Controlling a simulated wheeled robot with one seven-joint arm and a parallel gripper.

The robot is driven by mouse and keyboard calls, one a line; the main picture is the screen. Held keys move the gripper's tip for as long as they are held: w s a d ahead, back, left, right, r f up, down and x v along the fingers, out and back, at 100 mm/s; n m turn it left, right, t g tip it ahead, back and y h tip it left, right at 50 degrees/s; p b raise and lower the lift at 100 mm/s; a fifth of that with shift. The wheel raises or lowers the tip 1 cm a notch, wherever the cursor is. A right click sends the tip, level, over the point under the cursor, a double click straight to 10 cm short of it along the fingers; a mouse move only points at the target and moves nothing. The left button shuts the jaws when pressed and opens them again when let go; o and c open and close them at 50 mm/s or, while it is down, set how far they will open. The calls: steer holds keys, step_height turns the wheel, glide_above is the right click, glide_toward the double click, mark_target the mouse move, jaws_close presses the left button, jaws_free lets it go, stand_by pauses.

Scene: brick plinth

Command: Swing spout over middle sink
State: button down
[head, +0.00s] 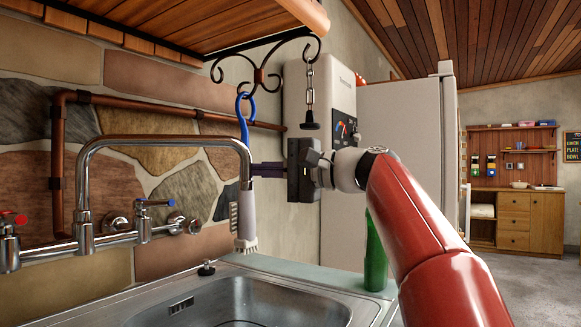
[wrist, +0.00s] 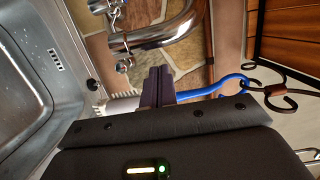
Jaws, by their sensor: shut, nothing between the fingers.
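The chrome spout (head: 165,141) rises from the wall tap, runs right and bends down at its tip. In the wrist view the spout (wrist: 165,32) curves just beyond my fingers. My gripper (head: 254,170) is shut and empty, its dark fingers pointing left beside the spout's down-bent end; I cannot tell whether they touch. The gripper also shows in the wrist view (wrist: 157,80). The steel sink (head: 300,299) lies below; its basin is partly cut off by the frame, and I cannot tell which sink it is. The sink is also at left in the wrist view (wrist: 22,85).
A white brush (head: 246,218) hangs on a blue hook (head: 242,112) close to the spout tip and my fingers. A scrolled iron bracket with a chain hangs above. A green bottle (head: 375,254) stands right of the sink. Red and blue tap handles (head: 157,203) are at left.

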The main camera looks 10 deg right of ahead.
steer(key=shift+s+a+b, duration=0.15)
steer(key=shift+s+b, duration=0.2)
steer(key=shift+s, duration=1.7)
